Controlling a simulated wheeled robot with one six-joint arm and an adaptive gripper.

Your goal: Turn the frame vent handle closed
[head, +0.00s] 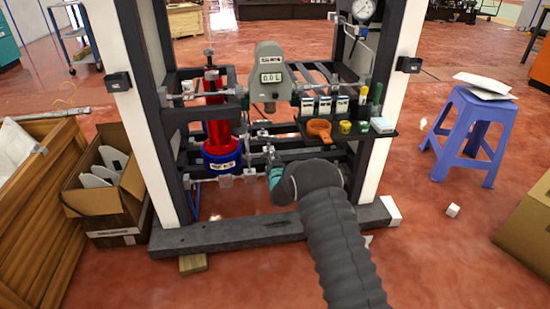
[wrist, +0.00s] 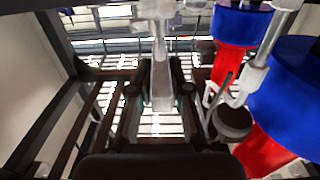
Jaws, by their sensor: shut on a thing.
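The dark frame (head: 180,212) with white posts stands in the middle of the head view. My gripper (head: 272,172) reaches into its lower middle, in front of the pipework. In the wrist view my gripper (wrist: 160,92) has its two dark fingers on either side of a pale grey upright lever (wrist: 161,75), which looks like the frame vent handle. The fingers are shut on it. In the head view my wrist and grey-sleeved arm hide most of the handle, and its exact angle is hard to tell.
A red and blue cylinder (head: 221,150) stands left of my gripper; blue and red bodies (wrist: 290,95) also fill the wrist view's right. A grey meter (head: 269,72) is above. An orange cup (head: 319,130) sits on the shelf at right. A thick base beam (head: 260,230) crosses below.

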